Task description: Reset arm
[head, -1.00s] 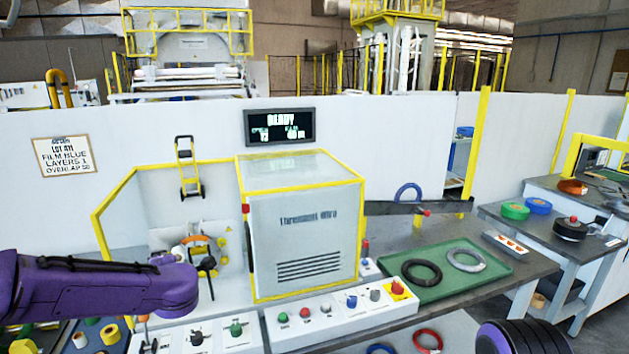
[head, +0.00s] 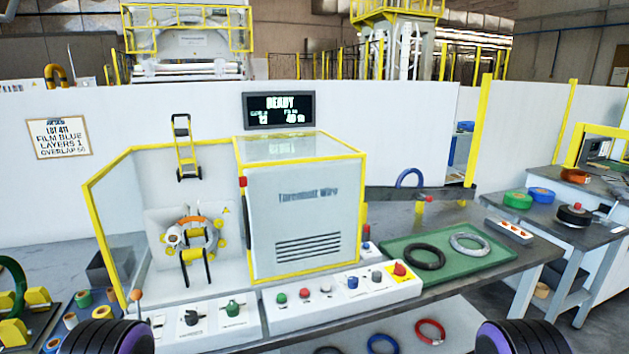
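My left arm shows only as a dark ribbed, purple-edged part at the bottom left in the head view, and my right arm as a similar part at the bottom right. Neither gripper's fingers are in view. The wrapping machine (head: 305,215) stands in the middle with a yellow-edged cover. Its winding head (head: 193,240), with orange and yellow parts, is uncovered at the left. The display (head: 279,110) reads READY. A black coil (head: 425,256) and a grey coil (head: 470,244) lie on the green tray (head: 443,278), apart from my arms.
A control panel (head: 341,291) with buttons and a red knob runs along the front. Film rolls (head: 84,299) and a green coil on a yellow stand (head: 37,297) are at the left. Coloured rolls (head: 517,200) sit on the right bench. Red and blue rings lie below.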

